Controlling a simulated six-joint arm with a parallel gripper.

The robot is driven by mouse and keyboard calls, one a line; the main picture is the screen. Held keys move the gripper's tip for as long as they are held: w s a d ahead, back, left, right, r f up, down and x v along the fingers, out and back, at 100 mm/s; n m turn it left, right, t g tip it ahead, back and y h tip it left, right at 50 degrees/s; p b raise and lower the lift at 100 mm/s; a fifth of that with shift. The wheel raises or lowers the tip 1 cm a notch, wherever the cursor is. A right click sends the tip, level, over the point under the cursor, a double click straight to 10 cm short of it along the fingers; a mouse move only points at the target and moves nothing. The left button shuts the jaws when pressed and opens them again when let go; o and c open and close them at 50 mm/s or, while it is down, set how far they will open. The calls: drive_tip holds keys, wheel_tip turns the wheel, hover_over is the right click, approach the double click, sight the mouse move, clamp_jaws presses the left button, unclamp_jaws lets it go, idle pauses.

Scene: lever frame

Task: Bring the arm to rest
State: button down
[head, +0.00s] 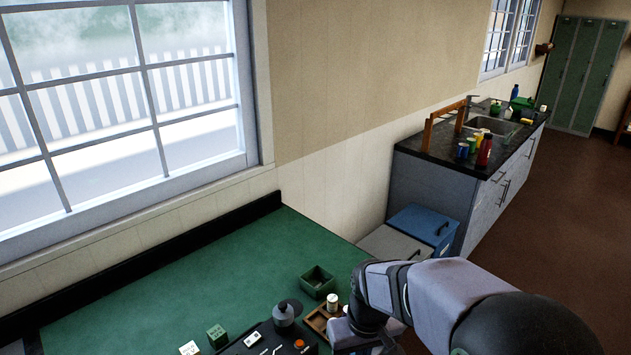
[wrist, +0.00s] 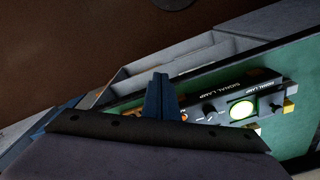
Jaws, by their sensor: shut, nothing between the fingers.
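My gripper (wrist: 160,95) shows in the wrist view as two dark blue fingers, shut together with nothing between them. In that view it points past the table edge, left of a black panel marked SIGNAL LAMP (wrist: 222,100). The panel has a round, pale green lit lamp (wrist: 242,110). In the head view my arm (head: 430,290) reaches in from the lower right over the table's right side. The gripper fingers are not visible there. A dark panel (head: 262,342) at the bottom of the head view is partly cut off.
On the green table (head: 170,285) stand a green open box (head: 318,281), a wooden tray (head: 318,318) with a white-topped cylinder (head: 332,302), a grey domed object (head: 283,315), a green cube (head: 216,336) and a white cube (head: 190,348). The table's back left is clear.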

drive_tip(key=s+d+f+m, duration=0.2)
drive_tip(key=s+d, duration=0.4)
drive_tip(key=s, duration=0.5)
drive_tip(key=shift+s+d+f+m+g+b, duration=0.2)
drive_tip(key=shift+s+f+m+g+b, duration=0.1)
drive_tip(key=shift+s+f+m+b, duration=0.15)
